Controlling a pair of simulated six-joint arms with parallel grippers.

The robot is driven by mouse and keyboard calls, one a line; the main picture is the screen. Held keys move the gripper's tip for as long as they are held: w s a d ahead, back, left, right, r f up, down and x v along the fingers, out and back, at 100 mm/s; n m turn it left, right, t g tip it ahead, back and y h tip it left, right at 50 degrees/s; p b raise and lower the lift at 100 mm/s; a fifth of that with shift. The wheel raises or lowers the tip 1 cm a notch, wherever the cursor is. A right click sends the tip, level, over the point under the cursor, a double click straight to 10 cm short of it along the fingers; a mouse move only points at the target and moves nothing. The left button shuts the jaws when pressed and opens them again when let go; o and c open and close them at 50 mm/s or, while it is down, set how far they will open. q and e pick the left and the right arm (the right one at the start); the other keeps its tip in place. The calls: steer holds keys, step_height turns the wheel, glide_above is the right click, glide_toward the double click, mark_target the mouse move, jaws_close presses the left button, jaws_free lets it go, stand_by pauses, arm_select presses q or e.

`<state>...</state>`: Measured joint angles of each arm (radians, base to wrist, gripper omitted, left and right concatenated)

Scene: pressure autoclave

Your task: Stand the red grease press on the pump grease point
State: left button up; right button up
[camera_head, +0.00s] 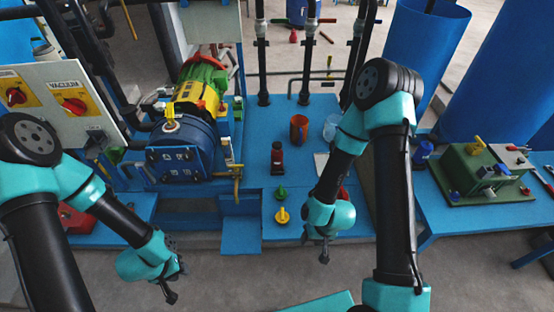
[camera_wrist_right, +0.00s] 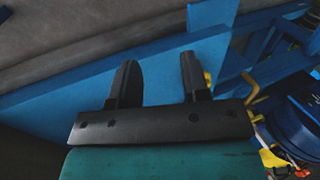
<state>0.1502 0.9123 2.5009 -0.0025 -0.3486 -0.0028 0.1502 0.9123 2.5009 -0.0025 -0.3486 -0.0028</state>
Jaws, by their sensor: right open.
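A dark red, black-topped item (camera_head: 277,158), which looks like the grease press, stands upright on the blue bench right of the pump. The blue pump (camera_head: 182,150) sits at centre left, joined to a yellow and green motor. A yellow fitting (camera_head: 171,115) shows on its top; I cannot tell whether it is the grease point. My right gripper (camera_head: 323,257) hangs off the bench's front edge, to the right of and nearer than the red item. In the right wrist view its fingers (camera_wrist_right: 158,72) are apart and empty. My left gripper (camera_head: 172,291) hangs at lower left, away from the pump, its opening unclear.
Green (camera_head: 281,193) and yellow (camera_head: 282,215) knobs stand in front of the red item. An orange-brown cup (camera_head: 299,129) stands behind it. A vacuum switch panel (camera_head: 65,105) is at left. A green box (camera_head: 480,170) sits on the right bench (camera_head: 440,212). Bare blue bench (camera_head: 255,130) lies behind the red item.

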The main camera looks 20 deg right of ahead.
steer(key=shift+o, duration=0.4)
steer(key=o, duration=0.7)
steer(key=shift+o, duration=0.2)
steer(key=n+t+y, duration=0.3)
steer(key=n+t, duration=0.5)
steer(key=t, duration=0.3)
glide_toward(278, 151)
steer(key=d, duration=0.1)
steer(key=shift+s+r, duration=0.25)
steer(key=shift+s, duration=0.1)
steer(key=shift+y, duration=0.3)
steer(key=shift+x, duration=3.45)
steer(key=shift+f, duration=0.15)
